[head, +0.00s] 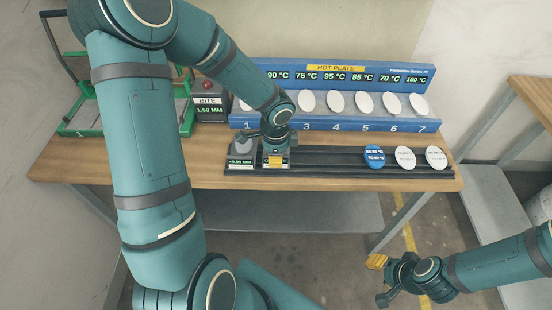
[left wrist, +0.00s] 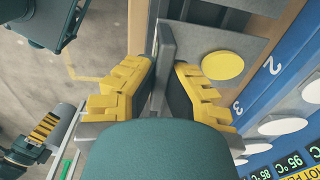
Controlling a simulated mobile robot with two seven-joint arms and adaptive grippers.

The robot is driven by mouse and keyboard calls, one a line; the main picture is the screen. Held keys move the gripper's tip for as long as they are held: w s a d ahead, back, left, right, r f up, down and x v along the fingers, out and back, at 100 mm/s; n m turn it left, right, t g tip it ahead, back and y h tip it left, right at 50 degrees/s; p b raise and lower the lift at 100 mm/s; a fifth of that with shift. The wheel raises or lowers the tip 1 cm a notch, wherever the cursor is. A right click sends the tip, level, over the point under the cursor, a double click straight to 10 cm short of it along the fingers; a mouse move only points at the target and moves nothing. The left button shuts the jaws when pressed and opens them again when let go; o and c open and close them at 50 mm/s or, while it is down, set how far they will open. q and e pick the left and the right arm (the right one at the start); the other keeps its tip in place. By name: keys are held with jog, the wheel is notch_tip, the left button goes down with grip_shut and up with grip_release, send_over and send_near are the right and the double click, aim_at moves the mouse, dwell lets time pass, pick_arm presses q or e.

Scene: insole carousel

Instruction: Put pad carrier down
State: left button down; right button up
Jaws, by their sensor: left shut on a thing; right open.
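My left gripper (head: 275,161) is low over the left part of the black rail tray (head: 330,160) on the bench. In the left wrist view its yellow fingers (left wrist: 163,88) are shut on an upright grey plate, which I take for the pad carrier (left wrist: 166,45). A yellow round pad (left wrist: 222,66) lies on a flat grey surface beside it; whether that surface belongs to the carrier I cannot tell. The gripper hides most of the carrier in the head view, and its contact with the tray is not clear. My right gripper (head: 385,277) is open and empty, in front of the bench.
The blue hot plate (head: 330,122) with numbered white discs stands behind the tray. A blue disc (head: 373,155) and two white discs (head: 405,157) occupy the tray's right part. A BITE gauge (head: 209,100) and green-framed press (head: 85,125) stand left. The tray's middle is clear.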

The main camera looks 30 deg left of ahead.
pick_arm(q)
jog(key=shift+f, duration=0.35)
jog(key=shift+f, duration=0.2)
jog(key=c, duration=1.1)
grip_release()
jog(key=shift+c, duration=0.2)
jog(key=shift+r, duration=0.1)
